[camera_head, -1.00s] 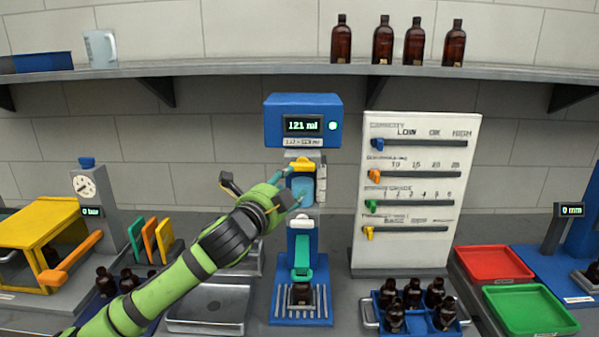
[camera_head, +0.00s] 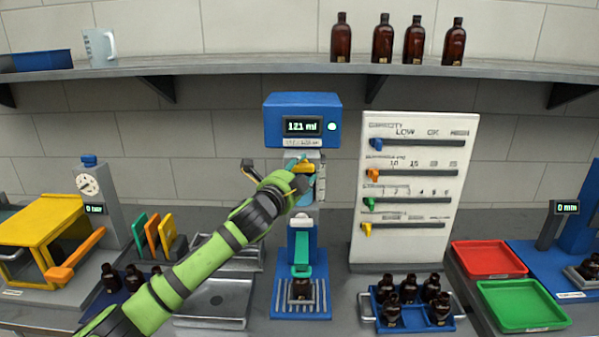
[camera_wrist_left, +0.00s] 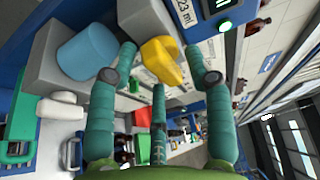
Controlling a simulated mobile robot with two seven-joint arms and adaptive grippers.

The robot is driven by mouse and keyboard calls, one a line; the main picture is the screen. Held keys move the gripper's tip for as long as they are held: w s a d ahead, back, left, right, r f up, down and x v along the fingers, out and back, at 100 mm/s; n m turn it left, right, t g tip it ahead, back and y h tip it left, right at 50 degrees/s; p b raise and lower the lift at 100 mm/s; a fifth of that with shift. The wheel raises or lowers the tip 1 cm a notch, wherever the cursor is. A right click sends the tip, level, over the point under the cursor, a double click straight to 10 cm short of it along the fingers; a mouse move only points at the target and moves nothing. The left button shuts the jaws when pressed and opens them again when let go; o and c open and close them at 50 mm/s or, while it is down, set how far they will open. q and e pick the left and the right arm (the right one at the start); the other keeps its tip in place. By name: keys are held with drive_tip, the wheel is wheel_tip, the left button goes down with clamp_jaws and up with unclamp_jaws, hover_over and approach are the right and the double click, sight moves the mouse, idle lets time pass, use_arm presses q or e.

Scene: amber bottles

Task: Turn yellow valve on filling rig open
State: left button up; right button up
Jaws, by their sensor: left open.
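The filling rig (camera_head: 303,118) stands in the middle with a blue head whose display reads about 121 ml. Its yellow valve (camera_head: 300,167) shows partly behind my left gripper (camera_head: 303,178). In the left wrist view the yellow valve (camera_wrist_left: 160,58) lies between the spread teal fingers of my left gripper (camera_wrist_left: 167,62). The fingers are open around it, and I cannot tell whether any touches it. A light blue cylinder (camera_wrist_left: 88,52) sits beside the valve. My right gripper is not in view.
A white slider panel (camera_head: 408,250) stands right of the rig. A blue tray (camera_head: 376,322) of amber bottles, a red tray (camera_head: 488,258) and a green tray (camera_head: 522,305) lie at the right. A yellow press (camera_head: 40,222) stands left. A shelf (camera_head: 230,67) runs above.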

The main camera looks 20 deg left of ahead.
use_arm(q)
drive_tip(key=shift+s, duration=0.1)
clamp_jaws()
